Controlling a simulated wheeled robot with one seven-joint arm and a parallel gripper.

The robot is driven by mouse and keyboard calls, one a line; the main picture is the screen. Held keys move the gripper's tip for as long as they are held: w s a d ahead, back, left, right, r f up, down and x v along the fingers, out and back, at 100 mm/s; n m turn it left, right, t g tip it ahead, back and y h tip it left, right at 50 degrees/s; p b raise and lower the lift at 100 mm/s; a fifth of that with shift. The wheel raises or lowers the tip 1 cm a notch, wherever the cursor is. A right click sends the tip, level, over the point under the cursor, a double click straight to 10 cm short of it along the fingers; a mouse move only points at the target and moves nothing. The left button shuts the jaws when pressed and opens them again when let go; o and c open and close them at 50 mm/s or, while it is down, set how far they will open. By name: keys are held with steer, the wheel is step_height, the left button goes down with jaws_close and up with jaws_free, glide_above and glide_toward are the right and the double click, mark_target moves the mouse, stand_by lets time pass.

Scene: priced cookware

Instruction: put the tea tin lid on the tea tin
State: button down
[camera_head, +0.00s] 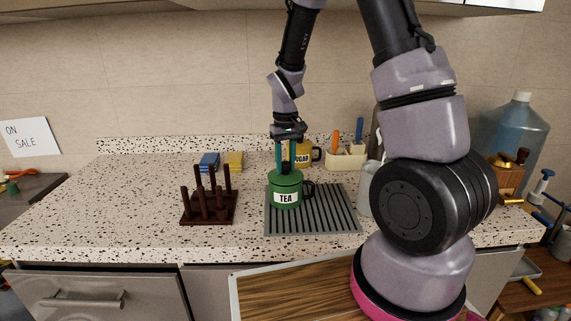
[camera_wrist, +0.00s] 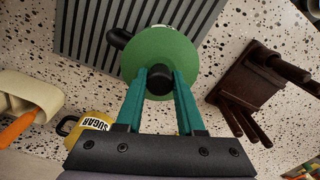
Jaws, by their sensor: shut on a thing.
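The green tea tin (camera_head: 286,199), with a white TEA label and a dark handle at its right, stands upright on the grey ribbed mat (camera_head: 330,212) in the head view. The green tea tin lid (camera_head: 285,175) is directly over the tin's top, and I cannot tell whether it rests fully seated. In the wrist view the lid (camera_wrist: 150,50) hides the tin's mouth; the tin's dark handle (camera_wrist: 120,38) shows beside it. My gripper (camera_head: 286,167) points down above the tin, its teal fingers (camera_wrist: 159,75) shut on the lid's black knob.
A yellow SUGAR mug (camera_head: 301,155) stands close behind the tin. A dark wooden peg rack (camera_head: 209,208) is to the left. Blue and yellow sponges (camera_head: 209,161) and a cream utensil holder (camera_head: 345,160) stand at the back. The counter's left side is clear.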

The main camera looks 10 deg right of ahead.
mark_target(285, 163)
steer(key=shift+f, duration=0.2)
steer(key=shift+f, duration=0.15)
jaws_free()
stand_by(0.3)
stand_by(0.4)
step_height(285, 163, up, 10)
steer(key=shift+r, duration=0.45)
stand_by(0.6)
